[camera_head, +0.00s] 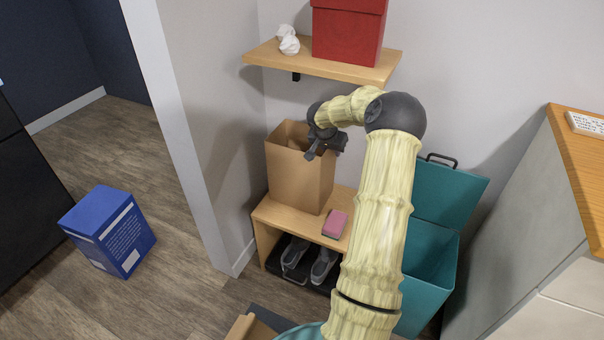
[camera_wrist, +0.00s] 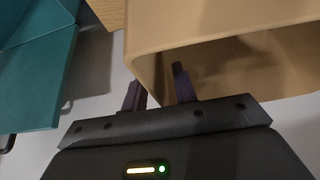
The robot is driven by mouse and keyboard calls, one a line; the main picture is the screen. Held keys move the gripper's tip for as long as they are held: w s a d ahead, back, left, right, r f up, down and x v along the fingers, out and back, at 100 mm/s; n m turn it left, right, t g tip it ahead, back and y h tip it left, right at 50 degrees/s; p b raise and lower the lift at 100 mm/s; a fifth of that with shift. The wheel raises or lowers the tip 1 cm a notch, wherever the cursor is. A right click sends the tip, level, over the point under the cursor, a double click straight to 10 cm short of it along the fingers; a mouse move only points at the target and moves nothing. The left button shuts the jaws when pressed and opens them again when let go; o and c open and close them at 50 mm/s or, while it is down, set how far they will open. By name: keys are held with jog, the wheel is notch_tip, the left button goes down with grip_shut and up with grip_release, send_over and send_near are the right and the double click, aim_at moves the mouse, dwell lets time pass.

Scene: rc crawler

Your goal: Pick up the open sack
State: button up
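The open sack (camera_head: 298,172) is a tan, box-shaped bag standing upright on a small wooden bench, its open top facing up. My gripper (camera_head: 322,149) is at the sack's upper right rim. In the wrist view the sack's wall (camera_wrist: 185,22) and rim fill the upper right. My gripper's two dark fingers (camera_wrist: 158,92) stand apart there, one outside the wall and the other at the opening, with the rim seemingly between them. A gap shows between the fingers, so they look open. Whether either finger touches the wall is unclear.
A wooden shelf (camera_head: 262,54) with a red box (camera_head: 348,32) and crumpled white paper (camera_head: 288,42) hangs above. The bench (camera_head: 283,216) holds a pink sponge (camera_head: 336,223); shoes (camera_head: 322,266) sit below. A teal bin (camera_head: 428,285) stands right, a blue box (camera_head: 108,232) left.

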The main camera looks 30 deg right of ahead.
grip_shut()
jog(key=shift+r+p, duration=0.75)
jog(key=shift+r, duration=0.9)
jog(key=shift+a+r, duration=0.15)
jog(key=shift+r, duration=0.2)
jog(key=s+a+b, duration=0.1)
jog(key=s+a, duration=0.3)
jog(key=a, duration=0.3)
jog(key=s+a+b, duration=0.1)
jog(key=s+a, duration=0.4)
jog(key=a, duration=0.3)
jog(key=shift+a+f, duration=0.15)
jog(key=shift+f, duration=0.1)
jog(key=shift+s, duration=0.1)
